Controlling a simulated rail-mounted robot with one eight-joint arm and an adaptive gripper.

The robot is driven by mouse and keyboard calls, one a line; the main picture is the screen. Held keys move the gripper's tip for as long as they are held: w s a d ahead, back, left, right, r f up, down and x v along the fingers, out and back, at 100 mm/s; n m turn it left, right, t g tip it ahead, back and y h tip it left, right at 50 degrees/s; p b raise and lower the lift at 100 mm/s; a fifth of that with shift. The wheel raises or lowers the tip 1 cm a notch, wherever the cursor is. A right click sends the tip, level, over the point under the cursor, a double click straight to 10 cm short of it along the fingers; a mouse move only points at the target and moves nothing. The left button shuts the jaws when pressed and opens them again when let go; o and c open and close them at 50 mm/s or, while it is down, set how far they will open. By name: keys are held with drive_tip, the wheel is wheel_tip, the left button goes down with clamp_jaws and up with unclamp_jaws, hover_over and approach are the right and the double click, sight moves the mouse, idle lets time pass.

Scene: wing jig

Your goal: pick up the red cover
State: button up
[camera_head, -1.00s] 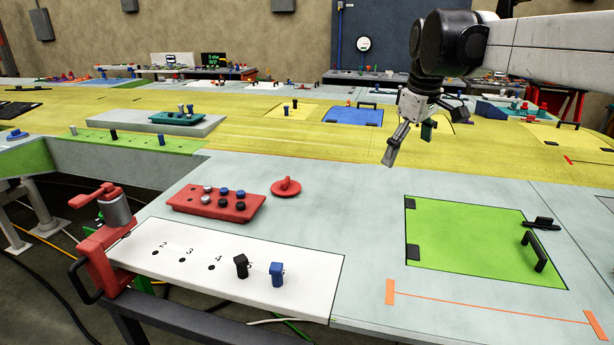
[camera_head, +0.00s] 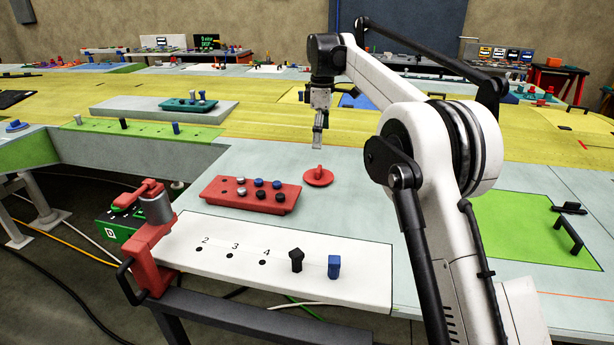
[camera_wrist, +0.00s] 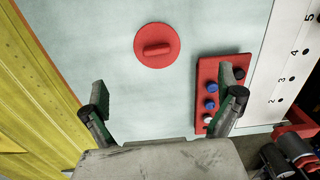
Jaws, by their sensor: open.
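The red cover (camera_head: 318,176) is a round disc with a raised grip bar on top. It lies flat on the pale grey-blue surface, just right of a red tray (camera_head: 250,205). In the wrist view the cover (camera_wrist: 157,46) lies ahead of my gripper, near the top centre, with nothing in front of it. My gripper (camera_head: 318,140) hangs above the surface, pointing down, a little behind the cover in the head view. In the wrist view its two fingers (camera_wrist: 168,100) are spread wide with nothing between them. It does not touch the cover.
The red tray (camera_wrist: 219,70) holds several blue, black and silver pegs, close to one finger in the wrist view. A white numbered strip (camera_head: 215,262) bears a black and a blue peg. A red clamp (camera_head: 150,240) stands at its left end. Bare surface surrounds the cover.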

sight(318, 168)
wheel_tip(318, 168, down, 8)
drive_tip(key=shift+f, duration=0.25)
drive_tip(key=f, duration=0.2)
drive_tip(key=w+f+p, duration=0.1)
drive_tip(key=f, duration=0.1)
drive_tip(key=shift+a, duration=0.3)
drive_tip(key=shift+f, duration=0.65)
drive_tip(key=shift+s, duration=0.1)
drive_tip(key=c, duration=1.5)
drive_tip(key=shift+r, duration=0.15)
